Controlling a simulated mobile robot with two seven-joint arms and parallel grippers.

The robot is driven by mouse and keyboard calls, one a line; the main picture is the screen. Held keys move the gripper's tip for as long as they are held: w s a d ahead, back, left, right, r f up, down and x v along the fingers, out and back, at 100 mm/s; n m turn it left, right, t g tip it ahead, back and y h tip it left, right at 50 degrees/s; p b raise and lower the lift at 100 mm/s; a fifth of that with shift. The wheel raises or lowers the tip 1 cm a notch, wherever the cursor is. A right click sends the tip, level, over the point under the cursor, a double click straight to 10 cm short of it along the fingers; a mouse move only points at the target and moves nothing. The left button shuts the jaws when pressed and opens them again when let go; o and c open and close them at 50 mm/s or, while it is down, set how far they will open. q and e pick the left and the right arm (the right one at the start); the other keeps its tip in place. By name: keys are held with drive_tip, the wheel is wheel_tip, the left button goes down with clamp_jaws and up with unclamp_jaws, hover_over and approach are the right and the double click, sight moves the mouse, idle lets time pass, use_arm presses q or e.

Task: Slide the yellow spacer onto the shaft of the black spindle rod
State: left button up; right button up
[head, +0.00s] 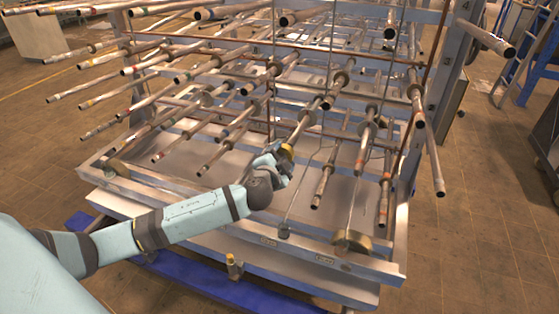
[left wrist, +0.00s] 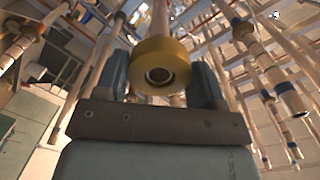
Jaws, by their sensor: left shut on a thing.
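The yellow spacer (head: 287,150) is a thick ring. In the left wrist view the spacer (left wrist: 145,78) sits between the fingers of my left gripper (left wrist: 161,76), one finger on each side. My left gripper (head: 281,157) is shut on it in the head view. A metallic spindle rod (head: 297,134) runs up and away from the spacer, and it also shows behind the ring in the left wrist view (left wrist: 161,20). A dark round tube end shows inside the spacer's hole, so the spacer appears to be around the rod's end. My right gripper is not in view.
Several similar rods with dark ends stick out of the metal rack around my gripper. A disc-shaped weight (head: 352,241) hangs at the rack's front right. A small brass-coloured fitting (head: 234,266) stands near the blue base beam (head: 200,284). Floor is free at the right.

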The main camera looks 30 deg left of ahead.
sight(287, 149)
use_arm(q)
drive_tip(key=shift+x, duration=0.95)
drive_tip(key=shift+b+x, duration=0.55)
drive_tip(key=shift+x, duration=0.8)
drive_tip(key=o, duration=1)
drive_tip(key=shift+b+v, duration=0.7)
drive_tip(key=shift+v, duration=6.15)
